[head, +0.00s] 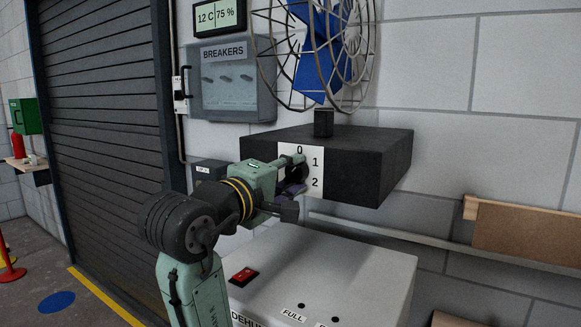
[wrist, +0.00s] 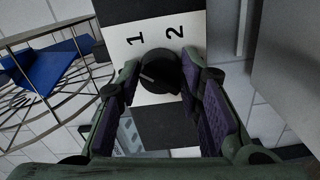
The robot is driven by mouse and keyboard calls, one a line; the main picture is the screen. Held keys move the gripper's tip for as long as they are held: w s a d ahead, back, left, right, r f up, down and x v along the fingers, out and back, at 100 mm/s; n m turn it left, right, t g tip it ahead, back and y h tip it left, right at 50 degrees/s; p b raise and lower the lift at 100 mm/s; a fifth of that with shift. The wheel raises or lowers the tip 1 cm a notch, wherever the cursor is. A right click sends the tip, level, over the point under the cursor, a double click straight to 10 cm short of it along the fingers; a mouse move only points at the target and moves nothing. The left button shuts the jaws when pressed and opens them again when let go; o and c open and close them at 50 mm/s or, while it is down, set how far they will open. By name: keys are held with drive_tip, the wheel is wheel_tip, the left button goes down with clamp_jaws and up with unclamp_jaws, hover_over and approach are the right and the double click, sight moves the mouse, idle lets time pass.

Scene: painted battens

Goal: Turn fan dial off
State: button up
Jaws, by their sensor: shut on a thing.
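The fan dial (wrist: 166,72) is a round black knob on a white plate (wrist: 150,28) marked 1 and 2 in the wrist view. A pale mark shows on the knob's left side there. The 0 is out of sight in that view but shows at the plate's top in the head view (head: 316,190). My gripper (wrist: 160,69) has its purple-padded fingers on both sides of the knob and is shut on it. In the head view, my gripper (head: 294,182) is at the plate and mostly hides the knob.
The fan's black base (head: 369,160) carries a blue-bladed fan (head: 318,60) in a wire cage. A white dehumidifier (head: 345,262) stands just below my gripper. A grey breaker box (head: 232,98) hangs on the wall at upper left. A wooden board (head: 520,228) is at right.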

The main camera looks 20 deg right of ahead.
drive_tip(key=n, duration=0.3)
drive_tip(key=shift+n, duration=2.4)
drive_tip(key=o, duration=1.2)
drive_tip(key=shift+a, duration=0.1)
drive_tip(key=v, duration=1.2)
